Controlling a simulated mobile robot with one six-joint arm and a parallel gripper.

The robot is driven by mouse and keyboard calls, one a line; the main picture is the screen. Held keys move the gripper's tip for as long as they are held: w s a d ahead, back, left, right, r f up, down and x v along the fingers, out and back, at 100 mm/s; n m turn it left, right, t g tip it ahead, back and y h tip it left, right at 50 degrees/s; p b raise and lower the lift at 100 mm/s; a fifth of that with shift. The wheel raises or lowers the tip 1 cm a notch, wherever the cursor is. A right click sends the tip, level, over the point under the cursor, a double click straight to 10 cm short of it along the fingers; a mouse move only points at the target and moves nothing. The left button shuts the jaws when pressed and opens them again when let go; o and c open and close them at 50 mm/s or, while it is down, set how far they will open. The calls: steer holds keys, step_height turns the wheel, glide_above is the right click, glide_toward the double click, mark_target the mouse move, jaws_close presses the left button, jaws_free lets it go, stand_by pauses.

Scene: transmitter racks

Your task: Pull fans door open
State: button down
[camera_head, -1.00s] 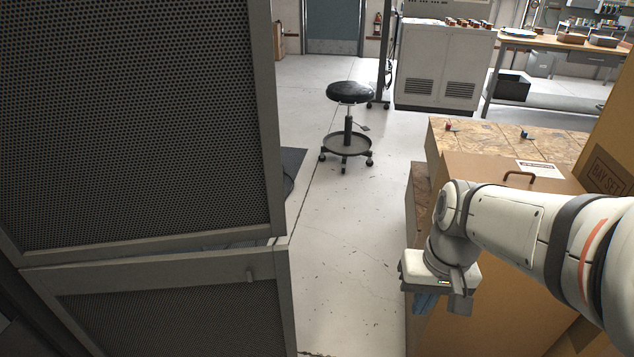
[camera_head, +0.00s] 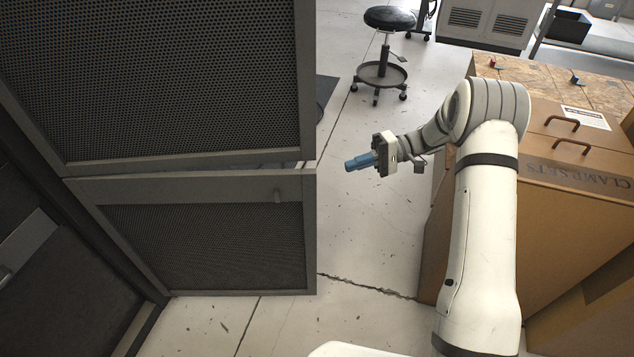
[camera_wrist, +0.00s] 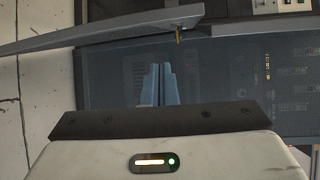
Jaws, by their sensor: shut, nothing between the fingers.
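I cannot read which one is the fans door. My gripper (camera_head: 350,164) is shut and empty, its blue fingers pointing left toward the doors' free edges, with a gap between. In the wrist view, the blue fingers (camera_wrist: 160,83) show in front of a dark panel, with a grey door edge (camera_wrist: 110,36) and a small brass-coloured piece (camera_wrist: 179,36) beyond them.
Brown boxes (camera_head: 530,190) with handles stand at the right, beside my arm. A black stool (camera_head: 385,55) stands on the floor behind. A grey cabinet (camera_head: 490,22) is at the back. Pale floor (camera_head: 365,240) lies clear between the doors and the boxes.

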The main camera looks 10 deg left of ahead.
steer(key=s+a+f+y+b, duration=0.1)
steer(key=s+a+f, duration=0.1)
steer(key=s+a, duration=0.4)
steer(key=shift+s+a+f+n+y, duration=0.3)
steer(key=shift+s+a+y, duration=0.1)
steer(key=shift+a, duration=0.85)
